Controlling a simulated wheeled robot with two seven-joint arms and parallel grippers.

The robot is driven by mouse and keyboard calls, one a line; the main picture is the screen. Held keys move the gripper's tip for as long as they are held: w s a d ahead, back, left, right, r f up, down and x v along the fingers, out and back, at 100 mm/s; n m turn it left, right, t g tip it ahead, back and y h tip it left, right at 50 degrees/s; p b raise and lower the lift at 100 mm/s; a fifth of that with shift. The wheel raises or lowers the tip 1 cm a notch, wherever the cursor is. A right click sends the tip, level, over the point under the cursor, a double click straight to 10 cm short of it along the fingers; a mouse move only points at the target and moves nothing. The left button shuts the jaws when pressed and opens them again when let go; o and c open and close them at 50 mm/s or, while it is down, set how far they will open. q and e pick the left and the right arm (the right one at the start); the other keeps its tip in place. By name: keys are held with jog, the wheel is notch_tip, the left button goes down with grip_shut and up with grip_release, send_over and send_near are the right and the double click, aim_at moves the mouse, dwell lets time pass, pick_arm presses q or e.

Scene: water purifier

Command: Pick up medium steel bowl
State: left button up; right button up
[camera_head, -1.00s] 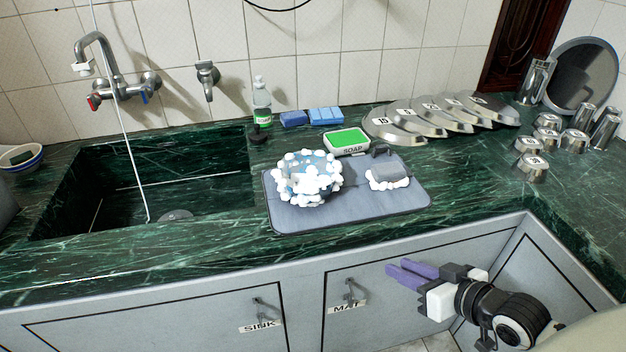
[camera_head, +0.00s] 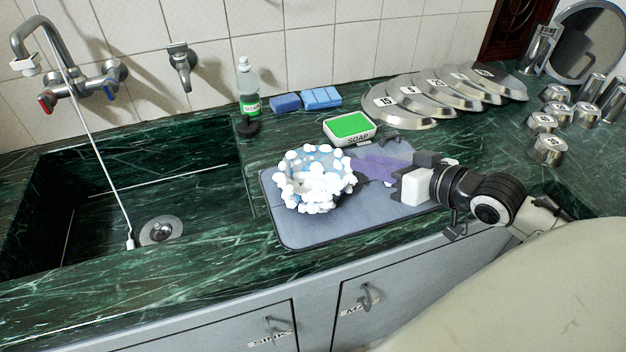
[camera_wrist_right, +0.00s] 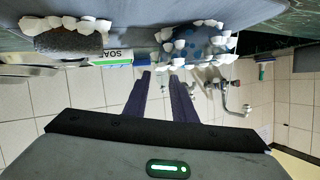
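A bowl (camera_head: 312,180), covered in white foam with bluish patches showing, sits on the grey mat (camera_head: 290,232). Foam hides most of its surface, so I cannot tell its steel. In the right wrist view, which looks upside down, the foamy bowl (camera_wrist_right: 196,48) is at the top, beyond the fingertips. My right gripper (camera_head: 358,168) is over the mat, just right of the bowl, its purple fingers pointing at it. In the wrist view the fingers (camera_wrist_right: 160,75) are apart with nothing between them. My left gripper is out of view.
A foamy grey sponge (camera_wrist_right: 68,40) lies on the mat, mostly hidden behind my gripper in the head view. A soap dish (camera_head: 350,128), blue sponges (camera_head: 305,100) and a bottle (camera_head: 247,90) stand behind.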

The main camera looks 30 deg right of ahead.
aim_at(345, 159)
jog(key=shift+x, duration=3.6)
jog(key=shift+s+d+f, duration=0.1)
jog(key=shift+d+f, duration=0.05)
jog(key=shift+f, duration=0.05)
grip_shut()
